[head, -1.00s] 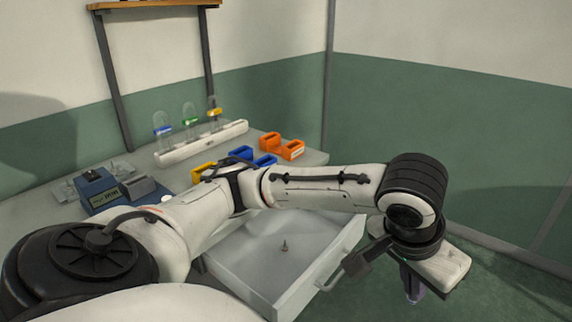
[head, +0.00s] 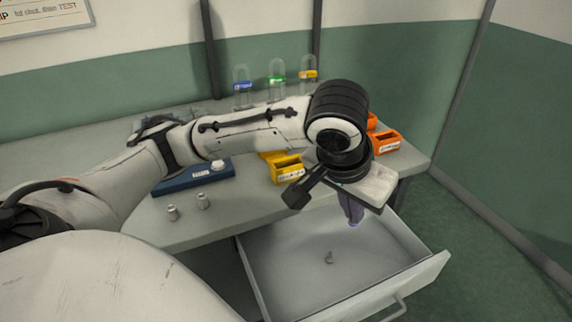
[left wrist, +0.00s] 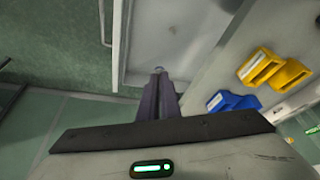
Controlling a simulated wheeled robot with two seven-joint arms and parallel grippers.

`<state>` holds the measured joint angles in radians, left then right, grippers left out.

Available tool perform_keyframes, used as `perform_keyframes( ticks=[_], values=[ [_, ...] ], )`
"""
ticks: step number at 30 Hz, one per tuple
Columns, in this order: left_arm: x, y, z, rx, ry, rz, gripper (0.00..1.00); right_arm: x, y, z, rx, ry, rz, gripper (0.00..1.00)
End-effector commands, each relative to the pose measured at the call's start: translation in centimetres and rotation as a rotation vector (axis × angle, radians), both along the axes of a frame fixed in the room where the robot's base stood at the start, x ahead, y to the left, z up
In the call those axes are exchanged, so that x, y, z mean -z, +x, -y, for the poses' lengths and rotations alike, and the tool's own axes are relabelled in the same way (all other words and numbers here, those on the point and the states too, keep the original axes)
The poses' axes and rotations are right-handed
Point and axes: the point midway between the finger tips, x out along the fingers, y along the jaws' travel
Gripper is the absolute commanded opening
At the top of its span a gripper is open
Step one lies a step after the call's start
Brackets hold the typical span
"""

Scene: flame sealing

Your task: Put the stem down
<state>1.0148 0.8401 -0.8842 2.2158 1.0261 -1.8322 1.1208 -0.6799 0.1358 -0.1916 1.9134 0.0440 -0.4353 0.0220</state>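My left gripper (head: 354,222) points down over the drawer's back right part, above and to the right of that piece. In the left wrist view its two dark fingers (left wrist: 160,72) lie close together, and the drawer (left wrist: 185,30) shows beyond them. A small pale spot shows at the fingertips; I cannot tell whether it is a held thing. My right gripper is not in view.
On the worktable (head: 235,215) are a blue device (head: 195,182), two small metal cylinders (head: 172,213), yellow bins (head: 287,169) and orange bins (head: 387,142). Glass tubes with coloured collars (head: 277,82) stand at the back. The drawer's handle (head: 398,308) sticks out in front.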

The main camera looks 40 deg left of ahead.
Motion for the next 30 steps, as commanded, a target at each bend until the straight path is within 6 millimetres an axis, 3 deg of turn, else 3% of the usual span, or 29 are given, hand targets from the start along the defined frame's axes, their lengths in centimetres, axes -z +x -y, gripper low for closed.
perform_keyframes(
  ticks=[1, 6, 12, 24, 30],
  values=[
    [1.1, 0.9, -1.0, -0.043, 0.000, 0.003, 0.00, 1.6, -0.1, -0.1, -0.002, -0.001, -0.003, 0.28],
    [2.4, 3.8, -5.9, -0.228, 0.002, 0.010, 0.00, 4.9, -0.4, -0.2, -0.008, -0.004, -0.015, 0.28],
    [3.4, 4.8, -9.4, -0.346, 0.001, 0.003, 0.00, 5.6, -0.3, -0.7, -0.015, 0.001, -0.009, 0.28],
    [12.9, 4.7, -9.6, -0.348, 0.003, 0.002, 0.00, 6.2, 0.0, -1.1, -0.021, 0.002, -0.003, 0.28],
    [15.0, 4.8, -9.5, -0.348, 0.001, 0.005, 0.00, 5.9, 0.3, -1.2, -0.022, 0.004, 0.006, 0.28]
  ],
)
